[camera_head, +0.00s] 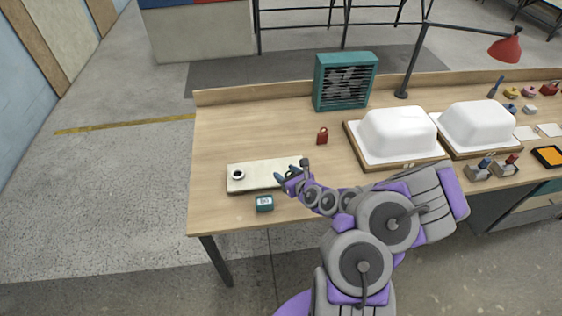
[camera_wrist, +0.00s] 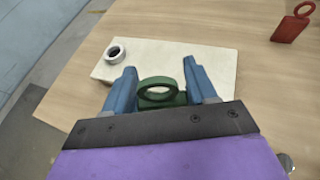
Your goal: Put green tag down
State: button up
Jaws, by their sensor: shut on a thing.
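My gripper (camera_head: 283,181) is over the right end of a pale flat board (camera_head: 262,178) on the wooden workbench. The board also shows in the wrist view (camera_wrist: 215,62), beyond the tag. I cannot tell whether the tag touches the board.
A white ring (camera_head: 238,174) sits at the board's left end. A red tag (camera_head: 322,136) stands behind and right. A teal fan box (camera_head: 345,80) and two white tub shells (camera_head: 398,132) stand further back and right. The bench's back left is clear.

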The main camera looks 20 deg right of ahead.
jog(key=w+d+f+b, duration=0.1)
jog(key=w+b, duration=0.1)
jog(key=w, duration=0.2)
jog(key=w+d+f+b, duration=0.1)
jog(key=w+f+b, duration=0.1)
jog(key=w, duration=0.2)
jog(key=w+d+f+b, duration=0.1)
jog(key=w+f+b, duration=0.1)
jog(key=w, duration=0.2)
jog(key=shift+w+d, duration=0.1)
jog(key=shift+d, duration=0.05)
jog(key=shift+r, duration=0.15)
jog(key=o, duration=1)
